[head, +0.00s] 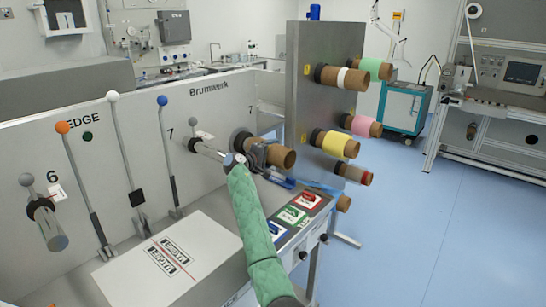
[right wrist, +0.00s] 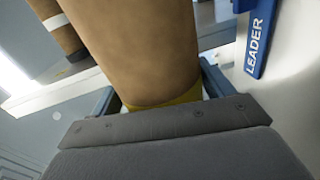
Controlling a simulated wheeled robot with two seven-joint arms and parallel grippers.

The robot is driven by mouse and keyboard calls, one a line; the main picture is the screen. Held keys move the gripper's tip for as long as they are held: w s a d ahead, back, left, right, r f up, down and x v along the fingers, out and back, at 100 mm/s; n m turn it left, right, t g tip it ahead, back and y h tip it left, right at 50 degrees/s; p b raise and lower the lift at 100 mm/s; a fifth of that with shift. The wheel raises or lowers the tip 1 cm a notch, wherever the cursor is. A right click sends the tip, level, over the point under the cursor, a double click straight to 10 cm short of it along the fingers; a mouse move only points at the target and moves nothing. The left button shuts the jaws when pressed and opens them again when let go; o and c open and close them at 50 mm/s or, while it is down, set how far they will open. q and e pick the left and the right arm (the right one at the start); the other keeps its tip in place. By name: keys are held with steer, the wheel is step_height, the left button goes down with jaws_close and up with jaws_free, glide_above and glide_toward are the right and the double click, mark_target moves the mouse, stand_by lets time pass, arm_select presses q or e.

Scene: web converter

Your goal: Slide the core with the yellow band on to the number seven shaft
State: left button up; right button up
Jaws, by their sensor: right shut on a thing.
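My right gripper (head: 258,154) is shut around a brown core (head: 283,158), which sticks out beyond the jaws to the right. In the right wrist view the held core (right wrist: 140,45) fills the space between the jaws, and a strip of its yellow band (right wrist: 165,99) shows at the jaws. The shaft by the nearer 7 label (head: 208,150) is grey and its visible part is bare. A dark hub (head: 241,139) by another label sits directly behind the held core; whether the core is around a shaft there is hidden. My left gripper is not in view.
A metal rack (head: 300,100) carries several banded cores, one with a wide yellow band (head: 335,144). Levers with orange, white and blue knobs stand left of the arm. The number six shaft (head: 50,228) is at far left. A white box (head: 170,262) sits in front. A blue LEADER tag (right wrist: 257,35) is close by.

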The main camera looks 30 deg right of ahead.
steer(key=shift+w+a, duration=0.1)
steer(key=shift+w, duration=0.15)
stand_by(0.3)
steer(key=shift+w+a+b, duration=0.3)
steer(key=shift+w+b, duration=0.2)
steer(key=shift+w, duration=0.15)
steer(key=shift+w+a+b, duration=0.25)
steer(key=shift+w+b, duration=0.2)
steer(key=shift+w, duration=0.2)
steer(key=o, duration=1.2)
steer(key=shift+o, duration=0.2)
